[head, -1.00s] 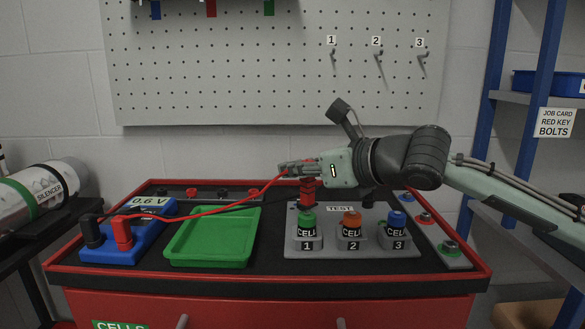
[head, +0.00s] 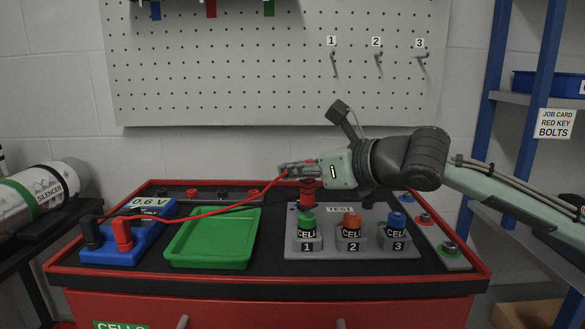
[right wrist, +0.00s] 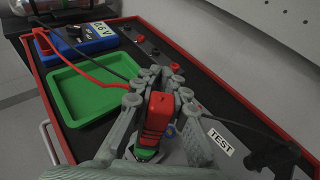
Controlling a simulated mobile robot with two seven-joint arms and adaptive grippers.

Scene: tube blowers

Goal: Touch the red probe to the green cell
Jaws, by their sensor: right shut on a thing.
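My right gripper (head: 298,170) is shut on the red probe (head: 308,192), which hangs upright with its red lead running left. The probe is directly above the green-capped cell (head: 307,229) in holder 1 of the test plate. Its lower end is very close to the green cap; I cannot tell whether they touch. In the right wrist view the red probe (right wrist: 157,115) stands between the fingers and partly covers the green cap (right wrist: 146,154). My left gripper is not in view.
An orange-capped cell (head: 351,230) and a blue-capped cell (head: 397,230) stand to the right on the test plate (head: 340,252). An empty green tray (head: 210,262) lies left, beside the blue 0.6 V meter (head: 122,254). A pegboard (head: 230,70) is behind.

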